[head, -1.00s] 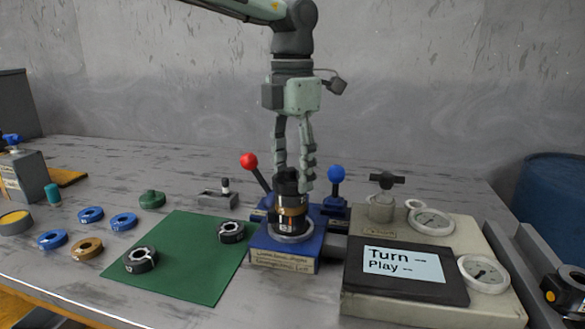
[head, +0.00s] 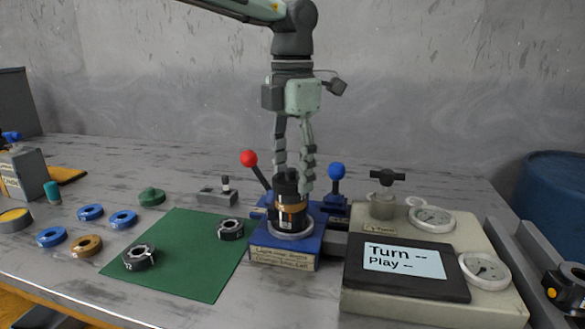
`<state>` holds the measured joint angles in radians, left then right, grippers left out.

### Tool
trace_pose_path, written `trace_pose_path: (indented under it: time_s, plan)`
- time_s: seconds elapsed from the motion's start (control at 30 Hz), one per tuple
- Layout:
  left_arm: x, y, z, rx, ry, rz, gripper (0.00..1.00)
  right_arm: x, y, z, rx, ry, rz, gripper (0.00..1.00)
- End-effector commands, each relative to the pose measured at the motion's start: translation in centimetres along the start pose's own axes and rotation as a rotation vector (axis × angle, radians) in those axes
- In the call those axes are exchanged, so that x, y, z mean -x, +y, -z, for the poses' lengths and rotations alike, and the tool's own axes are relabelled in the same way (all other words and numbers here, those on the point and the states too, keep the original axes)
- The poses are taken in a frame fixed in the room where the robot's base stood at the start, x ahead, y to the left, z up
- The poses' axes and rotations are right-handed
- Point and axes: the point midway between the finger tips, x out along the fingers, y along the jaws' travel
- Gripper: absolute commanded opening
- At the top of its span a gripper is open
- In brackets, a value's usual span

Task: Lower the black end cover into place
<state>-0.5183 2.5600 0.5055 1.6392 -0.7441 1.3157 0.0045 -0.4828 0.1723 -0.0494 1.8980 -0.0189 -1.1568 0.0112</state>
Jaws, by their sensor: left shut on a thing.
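My left gripper (head: 292,185) points straight down over the blue fixture (head: 283,258), with its two fingers around the top of the black end cover (head: 289,180). It is shut on the cover. The cover sits at the top of the motor stack (head: 290,216), which has a copper-coloured band and stands upright in a pale ring on the fixture. The cover looks in line with the stack. I cannot tell whether it is fully seated. My right gripper is not in view.
A red-knobbed lever (head: 249,159) and a blue-knobbed lever (head: 337,172) stand close by the gripper. A green mat (head: 190,262) with two black ringed parts lies left. Coloured rings lie farther left. A gauge panel (head: 430,300) stands right.

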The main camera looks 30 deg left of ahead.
Motion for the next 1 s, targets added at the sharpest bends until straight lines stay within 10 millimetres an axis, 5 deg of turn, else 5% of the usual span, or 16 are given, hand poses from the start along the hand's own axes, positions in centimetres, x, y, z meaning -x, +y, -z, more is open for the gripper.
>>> trace_pose_path:
  time_s: [0.27,0.3,0.5,0.7,0.87,1.0]
  plan:
    - [0.03,0.00,-0.02,0.000,-0.001,0.000,0.13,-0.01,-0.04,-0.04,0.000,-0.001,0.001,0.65]
    - [0.03,0.00,-0.02,0.000,-0.001,0.000,0.55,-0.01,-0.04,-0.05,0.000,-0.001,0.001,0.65]
    - [0.02,0.00,-0.02,0.000,-0.001,0.000,0.78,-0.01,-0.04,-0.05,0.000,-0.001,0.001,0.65]
    - [0.00,0.00,-0.01,0.000,0.000,0.000,0.78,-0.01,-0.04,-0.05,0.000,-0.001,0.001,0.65]
    - [-0.07,0.00,0.02,0.000,0.001,0.000,0.95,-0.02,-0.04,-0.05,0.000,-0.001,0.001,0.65]
    - [-0.05,0.00,0.01,0.000,0.001,0.000,0.95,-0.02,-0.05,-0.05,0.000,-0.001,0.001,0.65]
